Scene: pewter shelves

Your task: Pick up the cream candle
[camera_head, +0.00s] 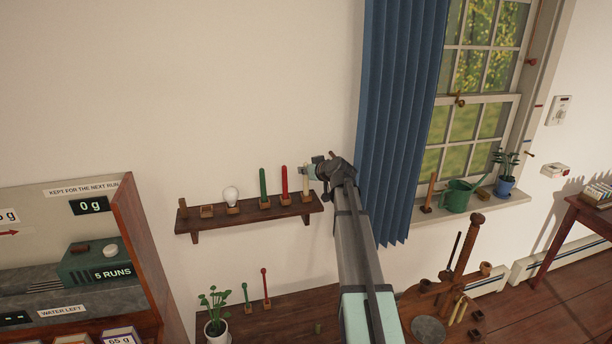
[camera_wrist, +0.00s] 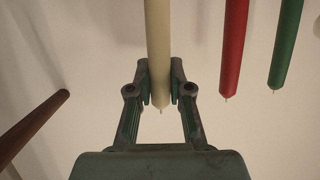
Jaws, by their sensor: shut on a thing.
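The cream candle (camera_head: 306,183) stands upright at the right end of the wooden wall shelf (camera_head: 250,218). It also shows in the wrist view (camera_wrist: 158,40), its wick end towards my gripper's body. My gripper (camera_head: 309,172) is at the candle's upper part, coming from the right. In the wrist view my gripper (camera_wrist: 159,82) is shut on the candle, a finger on each side close to the wick end. I cannot tell whether the candle's foot still sits in its holder.
A red candle (camera_head: 284,183) and a green candle (camera_head: 263,185) stand just left of it. A white bulb (camera_head: 231,194) is further left on the shelf. The blue curtain (camera_head: 400,120) hangs close to the right. A table with a plant (camera_head: 215,308) is below.

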